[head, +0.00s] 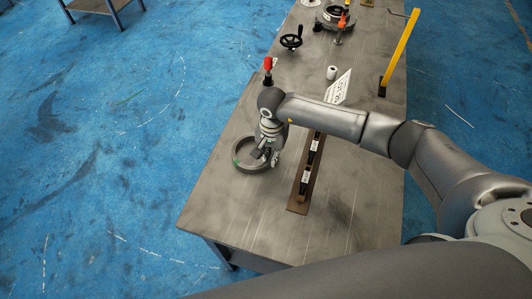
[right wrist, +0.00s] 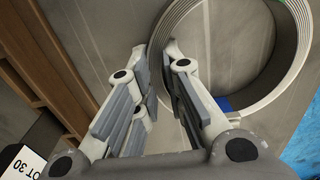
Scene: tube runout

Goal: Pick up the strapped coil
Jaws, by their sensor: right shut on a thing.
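The coil is a grey, ridged ring (head: 255,170) lying near the left edge of the bench (head: 240,212). A small green patch shows on its left side in the head view. In the right wrist view the coil (right wrist: 294,45) fills the upper right, with a blue patch low on its inside. My right gripper (head: 267,155) reaches down at the coil's right side. In the right wrist view its fingers (right wrist: 156,55) are closed on the coil's wall, one inside the ring and one outside. The fingers hide part of the wall. My left gripper is not in view.
A long brown rack (head: 297,208) with dark, labelled pieces lies just right of the coil. A red-topped fitting (head: 267,66), black handwheel (head: 292,41), white roll (head: 332,73) and yellow lever (head: 399,50) stand farther back. The bench front is clear.

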